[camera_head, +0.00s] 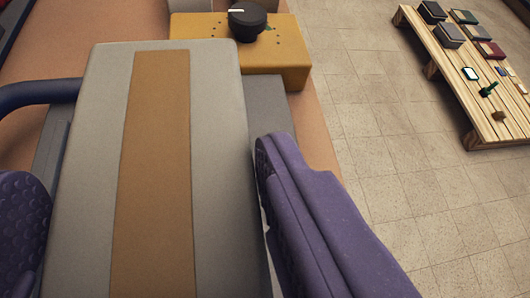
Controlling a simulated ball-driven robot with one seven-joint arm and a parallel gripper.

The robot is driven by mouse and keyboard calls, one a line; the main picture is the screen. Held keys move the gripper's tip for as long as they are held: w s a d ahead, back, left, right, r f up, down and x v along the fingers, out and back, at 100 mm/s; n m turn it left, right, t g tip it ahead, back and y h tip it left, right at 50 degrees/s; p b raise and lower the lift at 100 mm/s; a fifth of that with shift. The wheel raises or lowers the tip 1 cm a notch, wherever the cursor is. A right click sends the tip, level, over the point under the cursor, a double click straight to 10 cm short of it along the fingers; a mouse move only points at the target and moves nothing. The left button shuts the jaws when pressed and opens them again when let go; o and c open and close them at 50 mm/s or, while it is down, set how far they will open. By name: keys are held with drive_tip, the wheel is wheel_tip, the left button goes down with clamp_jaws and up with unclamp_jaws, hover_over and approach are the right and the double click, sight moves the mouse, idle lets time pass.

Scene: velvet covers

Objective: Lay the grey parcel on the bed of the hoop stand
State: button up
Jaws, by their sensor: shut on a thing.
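The grey parcel (220,165), a pale box with a brown stripe along its top, fills the middle left of the view. My gripper (148,165) is shut on it, with one purple finger at each side. Under the parcel, a flat grey surface shows at its left and right; it looks like the bed of the hoop stand (278,112). A dark blue tube (38,91), which looks like part of the hoop, curves in from the left edge. The parcel hides most of the bed. I cannot tell whether the parcel touches it.
A yellow block (285,68) with a black knob (247,20) stands just beyond the parcel, on the same brown top (312,120). A slatted wooden bench (455,70) with several boxes and small items stands at the upper right. The tiled floor (400,150) between is clear.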

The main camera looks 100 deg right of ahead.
drive_tip(key=shift+f+b, duration=2.75)
drive_tip(key=shift+b, duration=0.2)
drive_tip(key=shift+f+b, duration=0.65)
drive_tip(key=shift+f, duration=0.75)
drive_tip(key=o, duration=1.5)
drive_tip(key=shift+p+v, duration=1.85)
drive_tip(key=shift+v, duration=2.1)
drive_tip(key=shift+w, duration=0.1)
